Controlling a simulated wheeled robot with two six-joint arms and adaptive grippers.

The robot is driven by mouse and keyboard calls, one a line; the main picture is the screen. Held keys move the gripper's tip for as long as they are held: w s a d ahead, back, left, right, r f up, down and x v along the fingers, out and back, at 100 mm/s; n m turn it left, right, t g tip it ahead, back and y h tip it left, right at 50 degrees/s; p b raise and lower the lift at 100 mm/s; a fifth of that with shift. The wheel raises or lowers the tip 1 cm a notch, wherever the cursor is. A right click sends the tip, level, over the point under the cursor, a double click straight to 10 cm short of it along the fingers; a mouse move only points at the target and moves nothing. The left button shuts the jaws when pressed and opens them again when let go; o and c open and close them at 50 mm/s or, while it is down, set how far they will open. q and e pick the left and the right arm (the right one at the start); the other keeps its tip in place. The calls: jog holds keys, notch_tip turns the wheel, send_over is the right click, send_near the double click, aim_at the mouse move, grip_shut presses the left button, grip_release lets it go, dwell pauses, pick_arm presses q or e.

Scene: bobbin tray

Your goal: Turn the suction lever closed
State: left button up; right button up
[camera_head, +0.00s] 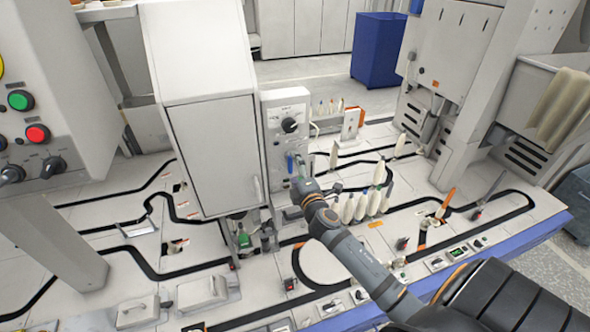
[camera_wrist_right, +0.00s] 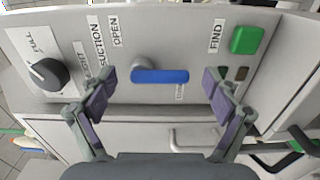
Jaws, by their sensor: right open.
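The suction lever is a blue bar on a grey pivot; it lies sideways in the right wrist view (camera_wrist_right: 165,76) and shows as a small blue strip in the head view (camera_head: 290,163). It sits on the light grey control panel (camera_head: 279,110). A label reading OPEN is left of the pivot; a small label below the lever is too small to read. My right gripper (camera_wrist_right: 158,84) is open, with one finger on each side of the lever and a visible gap to both. In the head view my right gripper (camera_head: 299,172) is close to the panel. My left gripper is out of view.
A black knob (camera_wrist_right: 47,74) and a green button (camera_wrist_right: 246,40) flank the lever on the panel. A large white cabinet (camera_head: 215,150) stands left of it in the head view. Several white bobbins (camera_head: 362,205) stand close to my right arm.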

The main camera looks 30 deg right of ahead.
jog(key=v, duration=1.2)
jog(key=s+d+f+m+g+p, duration=0.2)
jog(key=s+f+g, duration=0.1)
jog(key=f, duration=0.7)
jog(key=s+d+f+m+g+p, duration=0.1)
jog(key=s+d+f+m+g, duration=0.15)
jog(key=f, duration=0.65)
jog(key=s+d+f+m+g+p, duration=0.1)
jog(key=s+f+m+g+p, duration=0.15)
jog(key=f, duration=0.75)
jog(key=s+a+f+m+g+y+p, duration=0.1)
jog(key=s+a+f+m+g, duration=0.1)
jog(key=s+f, duration=0.4)
jog(key=s+a+f+m+g+y+p, duration=0.1)
jog(key=s+a+f+m+g, duration=0.2)
jog(key=s, duration=1)
jog(key=s+a+f+m+g+y+p, duration=0.1)
jog(key=s+a+f+m+g, duration=0.1)
jog(key=s+f, duration=0.7)
jog(key=shift+s+a+m+g+y+p, duration=0.35)
jog(key=shift+s+a+g, duration=0.2)
jog(key=shift+a, duration=0.65)
